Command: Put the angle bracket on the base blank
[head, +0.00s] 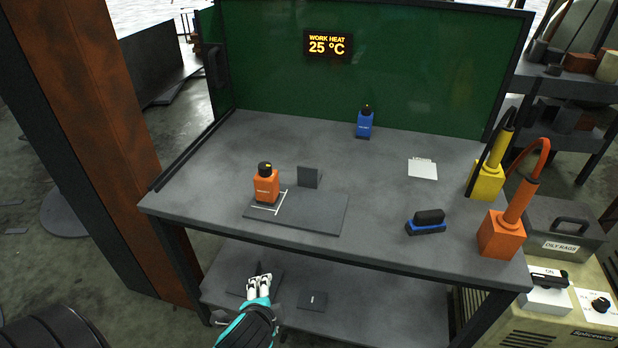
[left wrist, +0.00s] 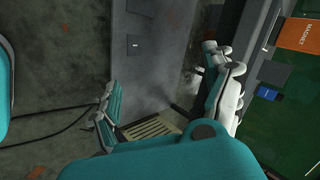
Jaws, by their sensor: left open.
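The base blank (head: 312,216) is a flat dark grey plate near the front of the bench, with white corner marks on its left part. What looks like the angle bracket (head: 309,177) is a small dark upright piece at the plate's back edge; I cannot tell whether it rests on the plate. An orange magnet (head: 266,186) stands upright by the white marks and also shows in the left wrist view (left wrist: 297,35). My left gripper (head: 259,282) is open and empty, low in front of the bench, over the lower shelf. My right gripper is not in view.
A blue bottle-like block (head: 365,123) stands at the back; a blue-black brush-like item (head: 427,222) lies at the right. Yellow (head: 486,180) and orange (head: 501,234) tools line the right edge. The lower shelf (head: 375,303) holds a small dark plate (head: 312,299).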

